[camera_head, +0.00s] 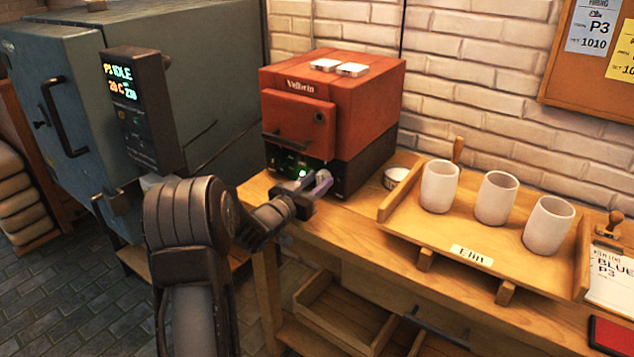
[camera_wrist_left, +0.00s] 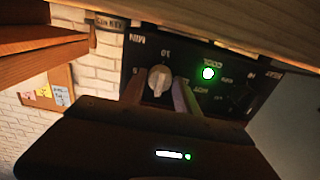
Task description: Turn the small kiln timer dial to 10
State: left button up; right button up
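The small red kiln (camera_head: 300,105) stands at the left end of the wooden bench, with a dark control panel (camera_head: 290,163) low on its front. In the left wrist view the panel appears upside down, with a pale timer dial (camera_wrist_left: 158,80) near printed "MIN" and "10" labels. I cannot tell exactly where the dial points. My left gripper (camera_head: 312,186) is at this panel. In the left wrist view its fingers (camera_wrist_left: 160,90) are apart, one on each side of the dial; contact is not clear. My right gripper is not in view.
A green light (camera_wrist_left: 208,73) glows by the "COOL" label beside the dial. A wooden tray (camera_head: 450,240) with three pale cups stands right of the kiln, and a small white bowl (camera_head: 395,177) sits between them. A large blue-grey kiln (camera_head: 50,110) stands at the left.

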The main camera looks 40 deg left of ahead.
pick_arm(q)
grip_shut()
dwell(0.3)
